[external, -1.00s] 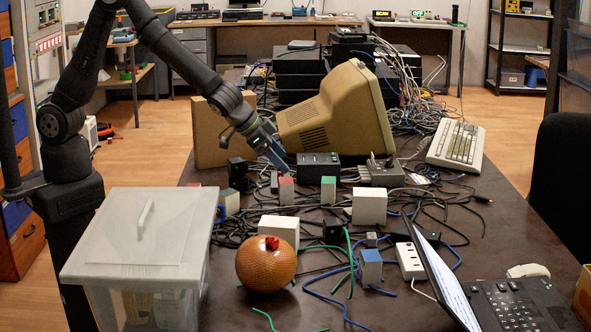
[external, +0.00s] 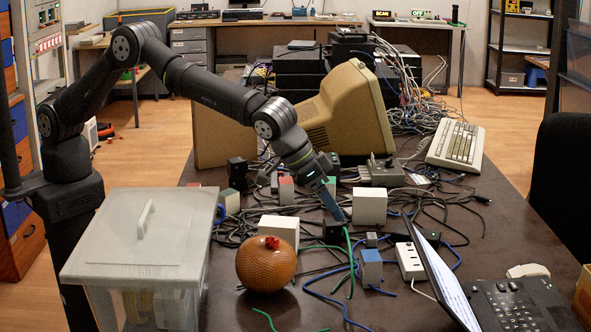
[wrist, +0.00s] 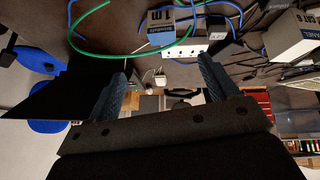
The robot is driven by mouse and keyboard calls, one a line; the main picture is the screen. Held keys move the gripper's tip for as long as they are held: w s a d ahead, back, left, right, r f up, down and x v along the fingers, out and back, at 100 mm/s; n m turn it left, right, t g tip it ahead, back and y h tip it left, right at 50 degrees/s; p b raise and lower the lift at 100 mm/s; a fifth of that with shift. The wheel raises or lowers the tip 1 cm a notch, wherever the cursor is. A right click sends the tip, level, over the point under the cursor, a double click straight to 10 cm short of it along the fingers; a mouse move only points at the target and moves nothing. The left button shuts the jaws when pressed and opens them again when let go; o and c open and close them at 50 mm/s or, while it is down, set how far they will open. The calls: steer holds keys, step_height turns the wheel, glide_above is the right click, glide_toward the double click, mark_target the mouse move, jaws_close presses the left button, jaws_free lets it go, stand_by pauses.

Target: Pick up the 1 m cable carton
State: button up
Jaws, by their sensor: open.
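The 1 m cable carton (external: 370,268) is a small box with blue and grey faces, standing on the dark table between a green cable and a white power strip. In the wrist view the carton (wrist: 161,25) shows at the top centre, its "1 M" print inverted. My gripper (external: 337,208) is above the cluttered table, behind and left of the carton in the external view, pointing down and to the right. In the wrist view my gripper (wrist: 165,72) has its two blue fingers apart with nothing held between them. The carton lies beyond the fingertips.
The white power strip (external: 410,261) and laptop (external: 500,300) are right of the carton. White boxes (external: 369,206) (external: 279,230), an orange ball (external: 266,264) and a lidded bin (external: 140,240) stand around. Loose cables cover much of the table.

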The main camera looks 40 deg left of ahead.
glide_toward(368, 255)
step_height(368, 255, down, 3)
steer(key=d, duration=0.1)
steer(key=shift+w+r+x, duration=0.1)
steer(key=shift+w+x, duration=0.05)
steer(key=shift+x, duration=0.95)
steer(key=shift+w+r+x, duration=0.1)
steer(key=shift+w+x, duration=0.05)
steer(key=shift+x, duration=0.9)
steer(key=shift+w+r+x, duration=0.1)
steer(key=shift+w+x, duration=0.1)
steer(key=shift+x, duration=0.9)
steer(key=shift+d, duration=0.15)
steer(key=shift+c, duration=0.5)
steer(key=c, duration=1)
